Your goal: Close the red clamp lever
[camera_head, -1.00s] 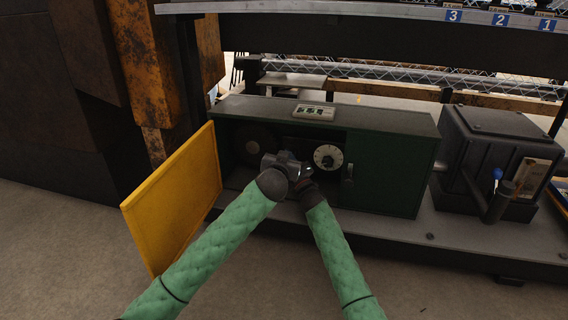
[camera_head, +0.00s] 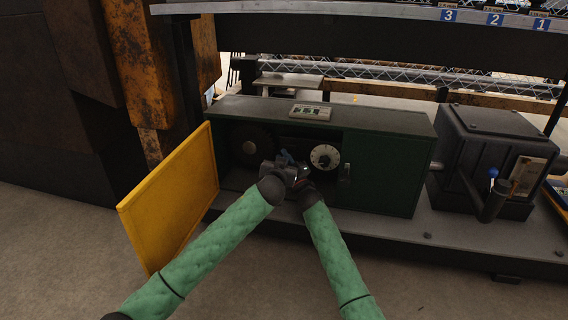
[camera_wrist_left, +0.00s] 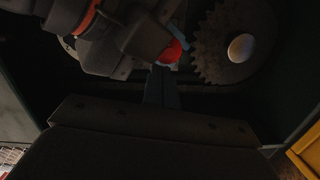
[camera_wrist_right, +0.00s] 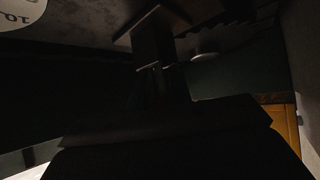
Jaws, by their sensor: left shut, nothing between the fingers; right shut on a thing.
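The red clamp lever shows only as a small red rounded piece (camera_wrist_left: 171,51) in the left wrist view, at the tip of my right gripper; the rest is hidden. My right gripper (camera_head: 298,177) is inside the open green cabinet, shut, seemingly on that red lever. The right wrist view is too dark to show what lies between its fingers. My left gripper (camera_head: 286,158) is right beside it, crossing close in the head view. Its fingers (camera_wrist_left: 162,84) are shut and empty, just below the red piece in the left wrist view.
The green cabinet (camera_head: 385,170) has a yellow door (camera_head: 172,205) standing open at left. Inside are a dark toothed gear (camera_wrist_left: 222,45) and a white dial (camera_head: 325,157), close to my grippers. A dark machine box (camera_head: 490,150) with a blue-knobbed lever stands at right.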

